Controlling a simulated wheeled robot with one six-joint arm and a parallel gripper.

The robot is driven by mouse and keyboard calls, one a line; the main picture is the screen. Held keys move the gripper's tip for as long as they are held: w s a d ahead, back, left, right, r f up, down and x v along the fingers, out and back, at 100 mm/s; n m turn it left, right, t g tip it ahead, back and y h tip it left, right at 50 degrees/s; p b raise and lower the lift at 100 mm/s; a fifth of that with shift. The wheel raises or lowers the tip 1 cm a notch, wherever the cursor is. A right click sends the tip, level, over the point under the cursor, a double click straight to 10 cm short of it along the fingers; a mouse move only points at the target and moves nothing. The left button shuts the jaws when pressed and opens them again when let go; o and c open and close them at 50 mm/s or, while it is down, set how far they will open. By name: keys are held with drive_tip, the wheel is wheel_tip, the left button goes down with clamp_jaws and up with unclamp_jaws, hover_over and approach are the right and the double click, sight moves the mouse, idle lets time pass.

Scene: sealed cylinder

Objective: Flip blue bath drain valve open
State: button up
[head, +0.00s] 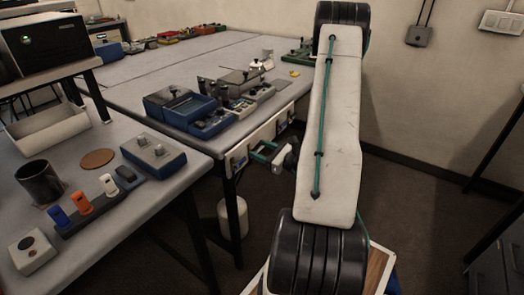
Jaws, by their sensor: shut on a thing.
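A white panel (262,137) runs along the front edge of the far grey table. It carries small fittings, with a blue one (240,162) near its left end and another blue patch (282,128) near its right end.
My white arm fills the right centre. A near table at left holds a dark cup (40,182), a switch strip (98,203) and a blue-grey box (153,156). Blue trays (181,106) stand above the panel. A white container (232,218) is below the table. Floor right of my arm is open.

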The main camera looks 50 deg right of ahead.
drive_tip(key=n, duration=0.4)
drive_tip(key=shift+a+r, duration=0.1)
drive_tip(key=shift+r, duration=0.3)
drive_tip(key=n, duration=0.4)
drive_tip(key=shift+a+r, duration=0.2)
drive_tip(key=shift+a, duration=0.05)
drive_tip(key=n, duration=0.4)
drive_tip(key=shift+a+r+n, duration=0.2)
drive_tip(key=shift+a+n, duration=0.1)
drive_tip(key=shift+a, duration=0.05)
drive_tip(key=shift+s+a+n, duration=0.1)
drive_tip(key=shift+a+n, duration=0.1)
drive_tip(key=shift+n, duration=0.75)
drive_tip(key=shift+a+n, duration=0.15)
drive_tip(key=shift+n, duration=0.8)
drive_tip(key=o, duration=1)
drive_tip(key=shift+c, duration=0.2)
drive_tip(key=s, duration=0.7)
drive_tip(key=shift+s+d, duration=0.25)
drive_tip(key=shift+s, duration=0.15)
